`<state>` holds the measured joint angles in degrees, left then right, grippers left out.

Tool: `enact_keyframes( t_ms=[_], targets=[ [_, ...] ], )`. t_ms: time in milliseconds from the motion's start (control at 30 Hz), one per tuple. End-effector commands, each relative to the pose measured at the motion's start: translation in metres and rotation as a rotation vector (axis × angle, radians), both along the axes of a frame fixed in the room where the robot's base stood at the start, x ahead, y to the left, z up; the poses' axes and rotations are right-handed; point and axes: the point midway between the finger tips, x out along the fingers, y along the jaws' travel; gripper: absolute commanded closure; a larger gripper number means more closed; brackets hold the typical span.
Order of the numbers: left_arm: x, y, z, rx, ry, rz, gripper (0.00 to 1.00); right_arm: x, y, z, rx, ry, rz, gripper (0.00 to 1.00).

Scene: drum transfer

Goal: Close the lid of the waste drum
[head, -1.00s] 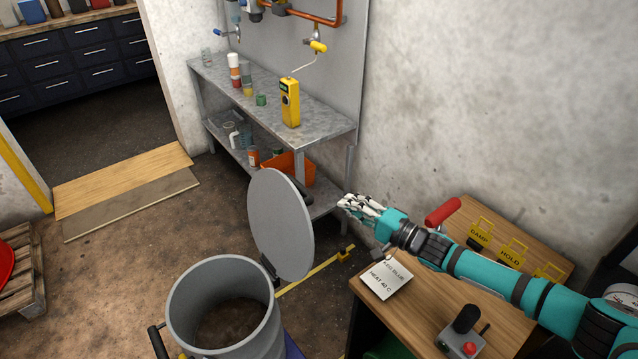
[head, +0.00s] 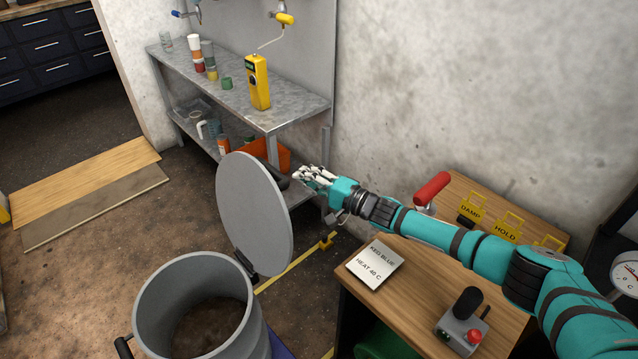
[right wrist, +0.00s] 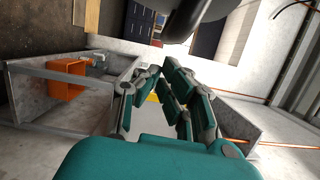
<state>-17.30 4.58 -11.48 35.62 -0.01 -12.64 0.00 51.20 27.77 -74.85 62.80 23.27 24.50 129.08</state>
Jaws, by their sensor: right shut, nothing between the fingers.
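The grey waste drum (head: 155,318) stands on the floor at the lower left of the head view, its mouth open and dark material inside. Its round grey lid (head: 250,215) stands up, hinged at the drum's right rim, with a dark handle (head: 277,184) on its far side. My right gripper (head: 304,174) is shut and empty, just right of the lid's upper edge, close to the handle; I cannot tell whether they touch. In the right wrist view the fingers (right wrist: 165,85) are together, with a dark rounded shape above them. My left gripper is not in view.
A steel bench (head: 225,90) with a yellow meter (head: 258,82) and cups stands behind the lid. A wooden desk (head: 415,300) with a note (head: 374,264) and a joystick box (head: 463,330) lies under my right arm. An orange bin (head: 268,153) sits on the lower shelf.

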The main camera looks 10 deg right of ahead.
Motion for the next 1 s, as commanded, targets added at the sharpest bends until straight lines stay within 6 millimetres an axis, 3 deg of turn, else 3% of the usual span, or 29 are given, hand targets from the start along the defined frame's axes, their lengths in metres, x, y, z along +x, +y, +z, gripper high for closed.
enact_keyframes(
  t_ms=[133,333,733,1000],
  targets=[
    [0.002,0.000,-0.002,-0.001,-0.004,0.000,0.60,0.014,0.017,0.000,0.001,0.000,0.000,1.00],
    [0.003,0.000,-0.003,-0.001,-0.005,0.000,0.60,0.021,0.025,0.000,0.000,0.000,0.000,1.00],
    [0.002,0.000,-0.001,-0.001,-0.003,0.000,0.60,0.021,0.027,0.002,-0.003,-0.002,0.000,1.00],
    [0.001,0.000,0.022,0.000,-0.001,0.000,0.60,0.010,0.042,0.018,-0.059,-0.042,0.002,1.00]
  ],
)
